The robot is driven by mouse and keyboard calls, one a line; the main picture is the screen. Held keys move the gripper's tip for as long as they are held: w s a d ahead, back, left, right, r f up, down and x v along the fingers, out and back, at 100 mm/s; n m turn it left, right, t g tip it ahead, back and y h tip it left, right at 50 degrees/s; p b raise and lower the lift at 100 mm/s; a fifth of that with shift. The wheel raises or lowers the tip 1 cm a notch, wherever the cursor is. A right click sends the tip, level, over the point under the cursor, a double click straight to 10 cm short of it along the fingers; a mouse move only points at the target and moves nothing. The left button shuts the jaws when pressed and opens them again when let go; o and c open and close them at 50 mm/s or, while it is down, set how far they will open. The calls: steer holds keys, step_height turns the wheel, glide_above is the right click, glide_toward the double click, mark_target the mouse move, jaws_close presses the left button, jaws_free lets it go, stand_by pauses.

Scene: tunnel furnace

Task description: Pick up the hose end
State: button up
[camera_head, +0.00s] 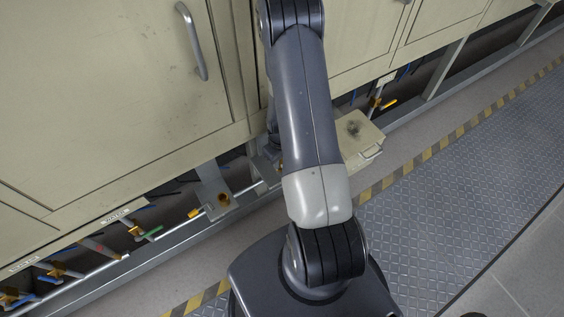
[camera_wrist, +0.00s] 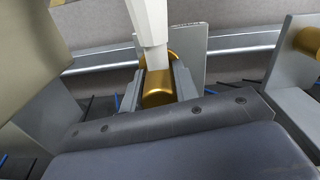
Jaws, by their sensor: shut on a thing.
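The hose end in the wrist view is a brass fitting (camera_wrist: 157,88) with a white hose or tube (camera_wrist: 151,22) rising from it. My gripper (camera_wrist: 160,86) has a grey finger on each side of the brass and is shut on it. A grey bracket plate (camera_wrist: 192,48) stands just behind, with more brass partly hidden by the white tube. I cannot tell whether the hose end still touches that bracket. In the head view my arm hides the gripper and the hose end.
Another grey bracket with a brass socket (camera_wrist: 308,42) is at the right of the wrist view. In the head view, beige cabinets (camera_head: 110,90) overhang valves and pipes (camera_head: 140,231). A small beige box with a handle (camera_head: 358,140) sits right of my arm. The patterned walkway (camera_head: 450,200) is clear.

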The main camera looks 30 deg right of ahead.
jaws_close()
step_height(320, 180, up, 10)
steer(key=shift+r+p, duration=0.1)
steer(key=shift+p, duration=0.55)
steer(key=shift+r, duration=0.1)
step_height(320, 180, up, 5)
steer(key=p, duration=0.3)
steer(key=shift+p, duration=0.35)
steer(key=s+b, duration=0.1)
steer(key=s, duration=0.9)
steer(key=shift+d, duration=0.2)
